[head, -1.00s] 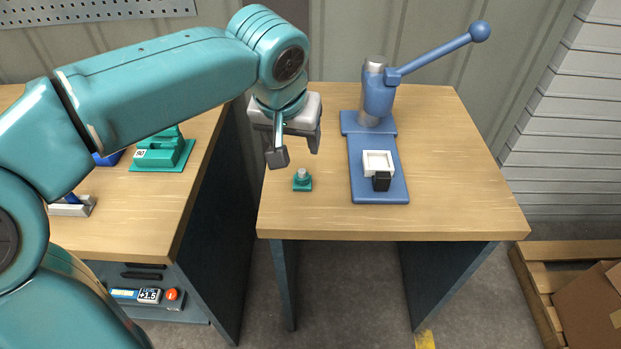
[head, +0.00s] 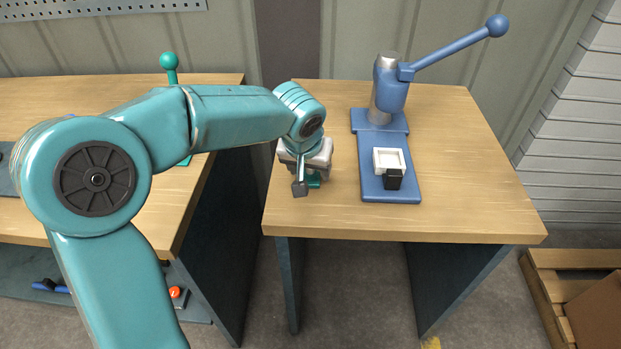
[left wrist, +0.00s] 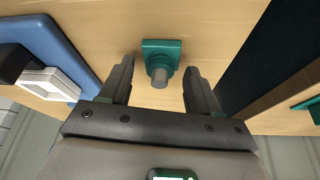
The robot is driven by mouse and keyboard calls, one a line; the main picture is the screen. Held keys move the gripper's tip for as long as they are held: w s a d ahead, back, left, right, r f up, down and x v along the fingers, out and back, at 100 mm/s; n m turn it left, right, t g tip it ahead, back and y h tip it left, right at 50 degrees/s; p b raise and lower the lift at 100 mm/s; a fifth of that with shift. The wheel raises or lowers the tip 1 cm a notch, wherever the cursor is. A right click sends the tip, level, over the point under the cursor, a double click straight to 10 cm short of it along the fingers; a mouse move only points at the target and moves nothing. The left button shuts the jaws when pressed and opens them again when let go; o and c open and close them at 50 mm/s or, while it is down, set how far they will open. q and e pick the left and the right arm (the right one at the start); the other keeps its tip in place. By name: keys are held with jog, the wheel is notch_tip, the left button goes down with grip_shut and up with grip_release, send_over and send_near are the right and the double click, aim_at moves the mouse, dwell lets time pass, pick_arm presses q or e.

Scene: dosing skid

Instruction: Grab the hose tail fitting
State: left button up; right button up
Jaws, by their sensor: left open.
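The hose tail fitting appears to be the small grey cylinder (left wrist: 159,78) seated on a small green block (left wrist: 172,46) on the right-hand table. In the head view the green block (head: 314,182) is mostly hidden by my left gripper (head: 308,186). In the left wrist view, the open fingers of my left gripper (left wrist: 160,82) stand on either side of the grey cylinder, with a gap to each side. The fingers look empty. Whether they are level with the cylinder is hard to tell. My right gripper is not in view.
A blue lever press (head: 389,97) stands right of my left gripper, with a white square holder (head: 389,158) and a black block (head: 394,179) on its base. A second table (head: 217,99) is at left, across a gap. The right table's right side is clear.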

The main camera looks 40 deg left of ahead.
pick_arm(q)
jog(key=shift+s, duration=0.1)
jog(key=shift+c, duration=0.3)
grip_shut()
